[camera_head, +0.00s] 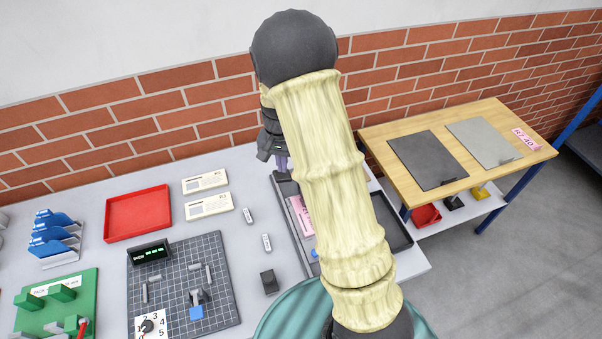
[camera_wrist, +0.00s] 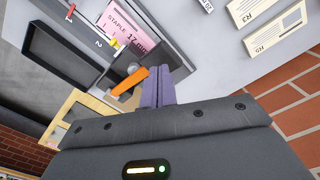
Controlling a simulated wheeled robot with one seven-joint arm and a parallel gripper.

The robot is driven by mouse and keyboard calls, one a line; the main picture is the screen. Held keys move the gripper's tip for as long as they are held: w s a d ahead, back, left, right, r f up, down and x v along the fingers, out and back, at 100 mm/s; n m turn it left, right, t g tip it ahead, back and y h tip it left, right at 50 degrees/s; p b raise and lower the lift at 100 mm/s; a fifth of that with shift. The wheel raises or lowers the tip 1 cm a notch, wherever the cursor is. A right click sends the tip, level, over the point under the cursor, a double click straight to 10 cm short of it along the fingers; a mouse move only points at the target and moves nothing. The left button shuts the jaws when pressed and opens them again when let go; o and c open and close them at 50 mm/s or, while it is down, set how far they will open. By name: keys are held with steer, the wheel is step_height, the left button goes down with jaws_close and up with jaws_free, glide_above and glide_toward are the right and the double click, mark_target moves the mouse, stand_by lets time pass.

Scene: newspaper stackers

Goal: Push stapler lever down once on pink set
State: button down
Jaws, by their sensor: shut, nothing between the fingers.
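The pink set (camera_wrist: 125,35), a pink sheet marked "STAPLE", lies on a dark board in the wrist view. Part of the pink set also shows in the head view (camera_head: 302,214), left of my arm. An orange lever (camera_wrist: 128,82), apparently the stapler's, slants beside the pink sheet in the wrist view. A grey round knob is close to it. My gripper (camera_wrist: 158,72), with purple fingers, is shut and empty, just right of the lever's upper end. Whether it touches the lever I cannot tell. In the head view my gripper (camera_head: 282,162) is above the board's far end; the lever is hidden there.
A black tray (camera_wrist: 38,32) adjoins the board. A red tray (camera_head: 108,222), white cards (camera_head: 206,184) and a dark grid board (camera_head: 222,290) lie to the left. A wooden table (camera_head: 396,192) stands right. A brick wall is close behind my gripper.

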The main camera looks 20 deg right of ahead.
mark_target(283, 175)
steer(key=shift+f+b, duration=1.7)
steer(key=shift+f, duration=0.95)
steer(key=shift+r, duration=0.1)
steer(key=shift+r+p, duration=4)
steer(key=shift+r, duration=1.05)
steer(key=s+n+t+b, duration=0.2)
steer(key=s+n+b, duration=0.4)
steer(key=s, duration=1.2)
steer(key=shift+s+r+t+b, duration=0.15)
steer(key=shift+t+b, duration=0.15)
steer(key=shift+b, duration=0.95)
